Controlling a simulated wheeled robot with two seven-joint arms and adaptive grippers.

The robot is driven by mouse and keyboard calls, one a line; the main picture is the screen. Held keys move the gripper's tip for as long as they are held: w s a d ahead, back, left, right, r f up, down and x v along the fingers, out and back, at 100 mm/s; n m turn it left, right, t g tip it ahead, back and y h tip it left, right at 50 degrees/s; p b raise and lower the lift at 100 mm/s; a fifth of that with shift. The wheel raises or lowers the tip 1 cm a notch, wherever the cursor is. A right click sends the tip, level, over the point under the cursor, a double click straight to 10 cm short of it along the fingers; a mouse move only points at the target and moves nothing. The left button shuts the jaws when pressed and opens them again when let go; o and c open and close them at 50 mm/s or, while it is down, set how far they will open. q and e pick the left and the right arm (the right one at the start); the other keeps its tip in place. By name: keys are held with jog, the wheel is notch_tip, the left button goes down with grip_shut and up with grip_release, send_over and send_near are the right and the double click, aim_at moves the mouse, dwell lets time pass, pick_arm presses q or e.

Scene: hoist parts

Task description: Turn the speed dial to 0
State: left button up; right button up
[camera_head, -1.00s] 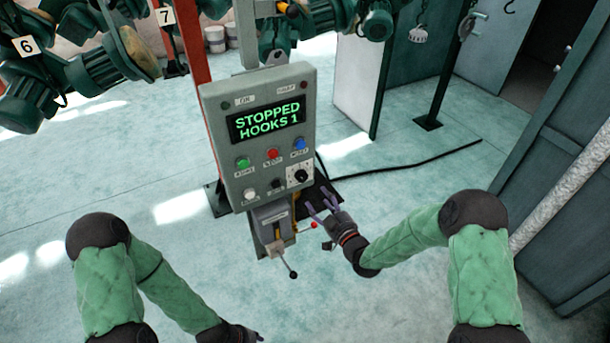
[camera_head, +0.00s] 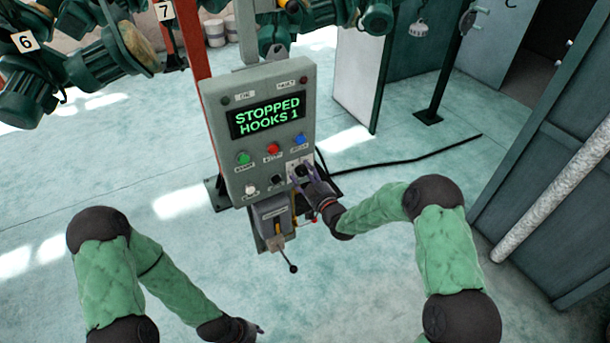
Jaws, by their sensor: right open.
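The speed dial is a black knob on a white plate (camera_head: 293,165) at the lower right of the grey control panel (camera_head: 237,170).
Green (camera_head: 243,158), red (camera_head: 273,149) and blue (camera_head: 300,140) buttons sit above the dial, with a white (camera_head: 250,189) and a black button (camera_head: 277,181) to its left. A lever (camera_head: 289,262) juts out below the panel. A black cable (camera_head: 410,158) crosses the floor to the right.

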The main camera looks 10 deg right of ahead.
jog(key=c, duration=1.1)
jog(key=shift+c, duration=0.2)
jog(key=n+b, duration=1.3)
jog(key=b, duration=0.9)
jog(key=shift+a+f+n, duration=0.1)
jog(key=shift+a+n, duration=0.05)
jog(key=shift+n, duration=0.25)
jog(key=shift+s+n+b, duration=0.1)
jog(key=shift+n+b, duration=1.1)
jog(key=shift+b, duration=0.55)
